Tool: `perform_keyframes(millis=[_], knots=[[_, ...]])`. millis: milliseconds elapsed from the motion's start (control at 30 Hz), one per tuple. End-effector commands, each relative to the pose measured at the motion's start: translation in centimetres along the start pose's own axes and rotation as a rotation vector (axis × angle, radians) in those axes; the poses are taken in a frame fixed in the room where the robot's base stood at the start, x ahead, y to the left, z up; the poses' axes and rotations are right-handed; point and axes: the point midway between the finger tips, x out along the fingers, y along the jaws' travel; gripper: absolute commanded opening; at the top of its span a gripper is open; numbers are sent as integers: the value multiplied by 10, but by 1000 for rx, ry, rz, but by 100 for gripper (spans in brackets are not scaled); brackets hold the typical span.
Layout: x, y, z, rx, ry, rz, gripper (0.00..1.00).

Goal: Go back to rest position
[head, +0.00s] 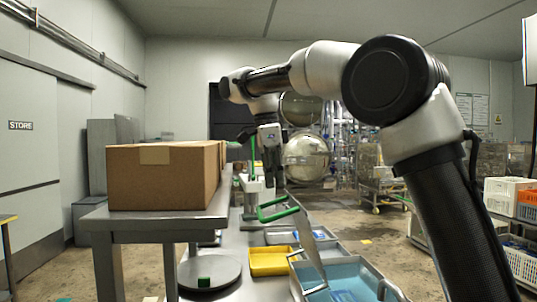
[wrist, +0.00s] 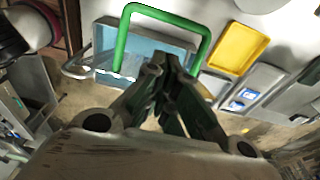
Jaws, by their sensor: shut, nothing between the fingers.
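My gripper (head: 276,180) hangs fingers-down above the work surface in the middle of the head view. Its fingers are shut and hold nothing; they also show in the wrist view (wrist: 172,68). A green U-shaped handle (head: 281,214) is just below the fingertips in the head view. In the wrist view the handle (wrist: 165,8) arches around the region just beyond the fingertips. I cannot tell whether the fingers touch it. My arm is raised and bent, reaching from the right over the work surface.
A cardboard box (head: 160,180) stands on a raised metal table at left. Below are a yellow tray (head: 268,262), a metal tray with blue inside (head: 350,272) and a round grey plate (head: 210,272). Crates (head: 500,195) stand at far right. Open floor lies behind.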

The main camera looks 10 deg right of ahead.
Motion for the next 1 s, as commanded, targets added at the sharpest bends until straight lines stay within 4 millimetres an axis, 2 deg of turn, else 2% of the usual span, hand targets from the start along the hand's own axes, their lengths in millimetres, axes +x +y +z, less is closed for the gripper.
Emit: perform_keyframes(millis=[300,433,633,767,833,967,1000], knots=[[-56,-1,0,0,-1,-2,0],[-66,0,-1,0,-1,0,0],[-70,2,-8,-20,-5,-4,0],[-65,16,-42,-148,-29,-30,0],[-56,33,-72,-272,-47,-59,0],[-25,78,-129,-553,-65,-140,0],[-12,94,-144,-640,-64,-167,0]])
